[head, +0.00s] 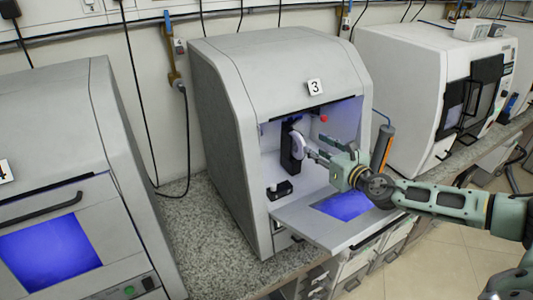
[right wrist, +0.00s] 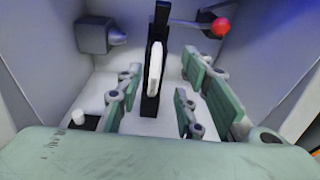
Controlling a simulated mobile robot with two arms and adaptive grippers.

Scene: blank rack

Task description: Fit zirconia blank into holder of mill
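The mill (head: 215,105) marked 3 stands open with its front door folded down. Inside it, a black upright holder (head: 289,150) stands near the back; it also shows in the right wrist view (right wrist: 150,103). The white zirconia blank (head: 298,146) stands on edge at the holder, and in the right wrist view (right wrist: 154,66) it is seen nearly edge-on against the black. I cannot tell how deep it sits. My right gripper (head: 318,148) reaches into the chamber, open, its fingers apart on either side of the blank in the right wrist view (right wrist: 157,95). My left gripper is out of view.
A red knob (right wrist: 220,27) on a grey arm is at the chamber's upper right. A small black block with a white top (head: 279,189) sits on the chamber floor at left. The folded-down door (head: 300,222) lies below my right arm. Other mills stand either side.

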